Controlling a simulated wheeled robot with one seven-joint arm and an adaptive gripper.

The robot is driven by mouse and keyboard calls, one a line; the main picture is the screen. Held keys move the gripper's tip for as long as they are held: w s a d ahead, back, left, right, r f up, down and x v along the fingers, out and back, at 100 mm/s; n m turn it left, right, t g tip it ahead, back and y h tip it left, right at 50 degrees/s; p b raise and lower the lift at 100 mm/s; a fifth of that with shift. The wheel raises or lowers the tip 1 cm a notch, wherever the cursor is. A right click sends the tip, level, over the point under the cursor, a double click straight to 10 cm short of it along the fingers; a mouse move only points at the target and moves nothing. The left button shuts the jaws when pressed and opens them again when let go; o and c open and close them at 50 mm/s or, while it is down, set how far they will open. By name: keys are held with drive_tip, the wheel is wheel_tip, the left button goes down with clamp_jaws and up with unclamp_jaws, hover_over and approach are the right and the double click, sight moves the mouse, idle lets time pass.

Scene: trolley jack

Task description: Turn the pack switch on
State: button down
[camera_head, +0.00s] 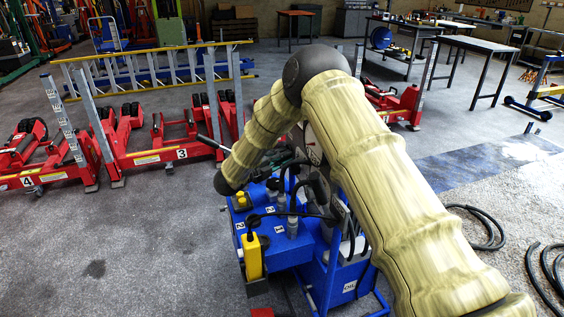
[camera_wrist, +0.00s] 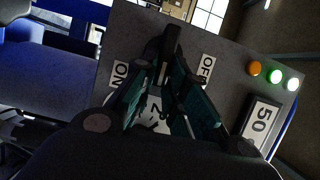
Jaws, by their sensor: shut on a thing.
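In the wrist view, the pack switch (camera_wrist: 172,42) is a dark lever on a grey panel (camera_wrist: 225,65). It stands between an ON label (camera_wrist: 120,75) on the left and an OFF label (camera_wrist: 208,68) on the right. My gripper (camera_wrist: 168,75) has its teal fingers closed together on the switch, hiding its lower part. A label reading 2 (camera_wrist: 155,108) shows partly between the fingers. In the head view, my arm hides most of the panel, and the switch cannot be made out there. The blue machine (camera_head: 285,243) stands under my arm.
Orange, green and white lamps (camera_wrist: 275,76) and a plate reading 50 (camera_wrist: 261,120) sit right of the switch. A yellow control box (camera_head: 252,256) and black cables are on the machine. Hoses (camera_head: 488,228) lie on the floor at right. Red lifting units (camera_head: 165,150) stand behind; the left floor is clear.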

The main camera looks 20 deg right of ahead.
drive_tip(key=shift+d+f+m, duration=0.15)
drive_tip(key=shift+m, duration=0.15)
drive_tip(key=shift+s, duration=0.1)
drive_tip(key=c, duration=1.4)
unclamp_jaws()
drive_tip(key=shift+d, duration=0.1)
drive_tip(key=shift+c, duration=0.2)
drive_tip(key=shift+a, duration=0.3)
drive_tip(key=v, duration=1.2)
drive_tip(key=shift+d+f, duration=0.15)
drive_tip(key=shift+f, duration=0.05)
